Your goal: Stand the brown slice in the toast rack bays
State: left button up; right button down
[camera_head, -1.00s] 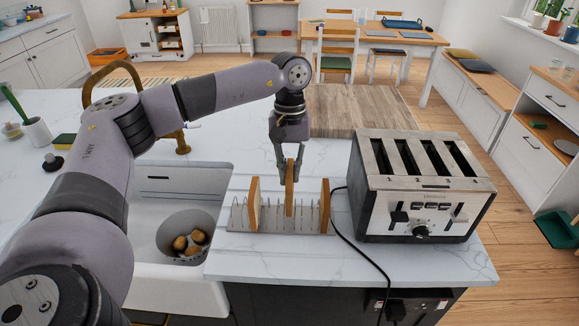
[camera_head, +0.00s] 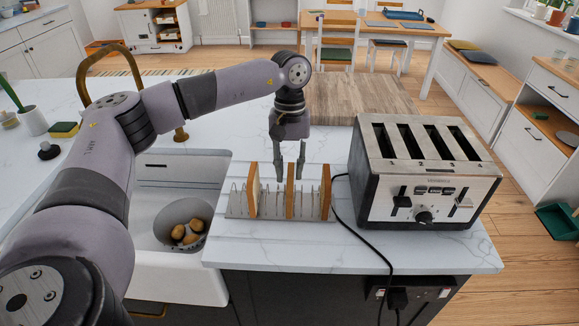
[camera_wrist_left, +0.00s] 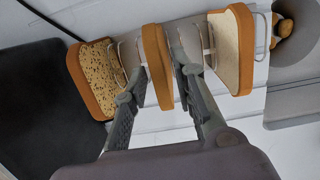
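The wire toast rack (camera_head: 275,214) stands on the white counter with three slices upright in it. The middle slice (camera_head: 290,192) stands in a central bay, edge toward me; in the left wrist view (camera_wrist_left: 157,66) only its brown crust edge shows, so its face is hidden. A pale slice (camera_head: 253,190) stands on the left and a seeded slice (camera_head: 326,190) on the right; they show as pale (camera_wrist_left: 231,50) and speckled (camera_wrist_left: 95,78) in the left wrist view. My left gripper (camera_head: 289,178) is over the rack, its fingers apart on either side of the middle slice. My right gripper is out of view.
A four-slot toaster (camera_head: 425,170) stands right of the rack, its black cable (camera_head: 350,238) running over the counter's front edge. A sink (camera_head: 150,235) with a colander of potatoes (camera_head: 186,233) lies to the left. A wooden board (camera_head: 360,100) is behind.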

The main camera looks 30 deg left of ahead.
pick_arm(q)
jog(key=shift+o, duration=0.8)
jog(key=shift+r, duration=0.3)
notch_tip(320, 180, up, 11)
jog(key=w+a, duration=0.1)
jog(key=shift+w+r, duration=0.15)
jog(key=shift+w, duration=0.1)
